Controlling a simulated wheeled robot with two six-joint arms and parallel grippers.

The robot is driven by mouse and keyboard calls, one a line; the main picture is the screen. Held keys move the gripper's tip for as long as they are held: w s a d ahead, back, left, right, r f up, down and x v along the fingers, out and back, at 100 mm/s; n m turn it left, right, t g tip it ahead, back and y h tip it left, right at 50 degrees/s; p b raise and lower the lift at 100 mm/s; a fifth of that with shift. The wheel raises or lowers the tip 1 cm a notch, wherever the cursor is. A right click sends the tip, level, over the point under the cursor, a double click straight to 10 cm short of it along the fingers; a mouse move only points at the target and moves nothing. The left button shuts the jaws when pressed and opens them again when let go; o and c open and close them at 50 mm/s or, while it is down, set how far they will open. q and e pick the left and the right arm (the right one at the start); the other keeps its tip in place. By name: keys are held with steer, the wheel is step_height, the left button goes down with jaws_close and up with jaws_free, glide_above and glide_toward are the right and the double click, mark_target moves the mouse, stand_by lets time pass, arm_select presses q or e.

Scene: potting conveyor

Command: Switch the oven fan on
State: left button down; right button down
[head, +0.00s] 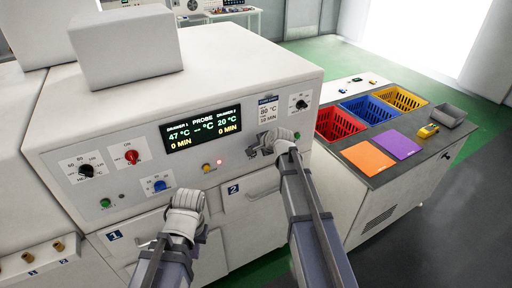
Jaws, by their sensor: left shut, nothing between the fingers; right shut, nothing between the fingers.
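The oven's white front panel (60,192) carries a dark display (202,129) reading 47 °C for drawer 1 and 20 °C for drawer 2. I cannot read which is the fan control. My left gripper (187,199) is shut and empty, below right of the blue knob. My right gripper (262,147) is shut and empty, hiding panel right of the lamp; contact is unclear.
Drawers marked 1 and 2 lie below the panel. A card (267,108) reads 80 °C. At right, a counter holds red (338,124), blue (370,110) and yellow (400,99) baskets, orange (368,160) and purple (398,145) sheets, and a grey tray (449,116).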

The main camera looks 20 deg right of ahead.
stand_by(0.4)
steer(key=p+v, duration=0.9)
steer(key=v, duration=0.4)
steer(key=shift+r, duration=0.2)
steer(key=shift+w+f, duration=0.1)
steer(key=shift+w, duration=0.05)
